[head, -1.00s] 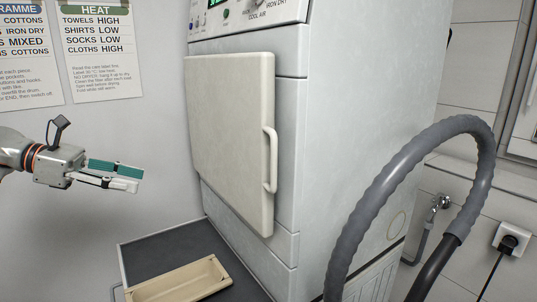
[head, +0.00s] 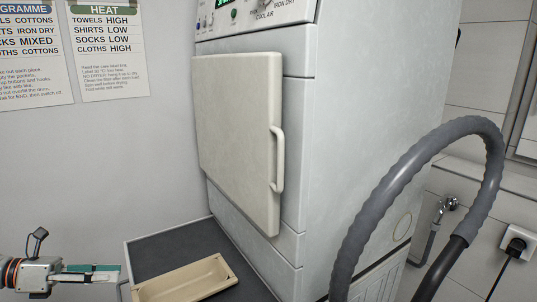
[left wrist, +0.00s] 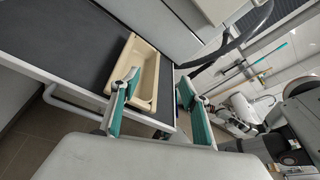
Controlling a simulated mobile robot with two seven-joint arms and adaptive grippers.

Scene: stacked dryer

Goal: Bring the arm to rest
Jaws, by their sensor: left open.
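My left gripper (head: 119,272) is low at the left edge of the head view, beside the left edge of the dark-topped shelf. Its teal-padded fingers point right and hold nothing. In the left wrist view, the two fingers of my left gripper (left wrist: 157,90) stand apart with empty space between them. The dryer (head: 370,110) stands at the centre of the head view with its pale door (head: 235,135) closed. My right gripper is not in the head view; whether it shows in the left wrist view is unclear.
A beige tray (head: 150,293) lies on the dark shelf (head: 160,252) below the dryer door; the tray also shows in the left wrist view (left wrist: 128,52). A thick grey hose (head: 385,190) arches at the dryer's right side. Posters (head: 110,45) hang on the left wall.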

